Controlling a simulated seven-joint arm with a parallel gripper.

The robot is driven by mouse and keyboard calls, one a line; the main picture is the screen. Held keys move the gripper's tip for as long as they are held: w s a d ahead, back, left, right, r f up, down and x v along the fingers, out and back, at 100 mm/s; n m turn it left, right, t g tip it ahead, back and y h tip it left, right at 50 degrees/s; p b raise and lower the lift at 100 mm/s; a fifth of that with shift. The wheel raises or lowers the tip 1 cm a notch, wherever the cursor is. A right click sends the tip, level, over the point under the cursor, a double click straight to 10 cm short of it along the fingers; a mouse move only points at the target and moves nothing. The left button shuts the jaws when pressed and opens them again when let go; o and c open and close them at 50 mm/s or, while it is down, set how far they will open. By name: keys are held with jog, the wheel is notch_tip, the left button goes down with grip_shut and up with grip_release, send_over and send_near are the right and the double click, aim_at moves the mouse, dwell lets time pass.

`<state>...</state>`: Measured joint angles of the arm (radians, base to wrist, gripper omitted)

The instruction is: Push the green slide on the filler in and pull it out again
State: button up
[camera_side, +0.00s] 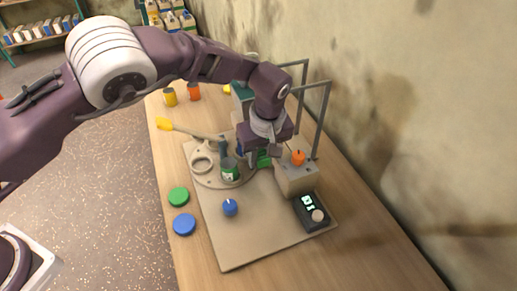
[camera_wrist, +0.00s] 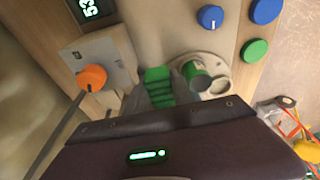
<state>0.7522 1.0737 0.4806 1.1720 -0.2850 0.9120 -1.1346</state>
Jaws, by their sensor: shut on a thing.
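The green slide (camera_side: 263,160) shows as a small green patch just under my gripper (camera_side: 259,150) in the side view. In the wrist view the green slide (camera_wrist: 158,88) is a ridged green block at the middle, right before the gripper body. My gripper is shut on the slide; the fingertips are largely hidden by the gripper itself. The filler is mostly hidden behind my arm; a teal box (camera_side: 240,92) shows behind it. A green can (camera_side: 230,170) stands upright left of the slide on a round plate, and also shows in the wrist view (camera_wrist: 196,76).
A grey box with an orange knob (camera_side: 298,158) stands close to the right of the gripper. A dark box with a lit display (camera_side: 311,212), a blue knob (camera_side: 230,207) and green and blue discs (camera_side: 179,197) lie nearer. Grey upright frames (camera_side: 318,115) rise behind the arm.

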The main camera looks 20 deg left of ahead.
jog(key=shift+s+d, duration=2)
jog(key=shift+d, duration=0.1)
jog(key=shift+w+a, duration=0.1)
jog(key=shift+a, duration=0.05)
jog(key=o, duration=0.9)
jog(key=shift+o, duration=0.2)
notch_tip(320, 180, up, 12)
jog(key=shift+s+d, duration=0.4)
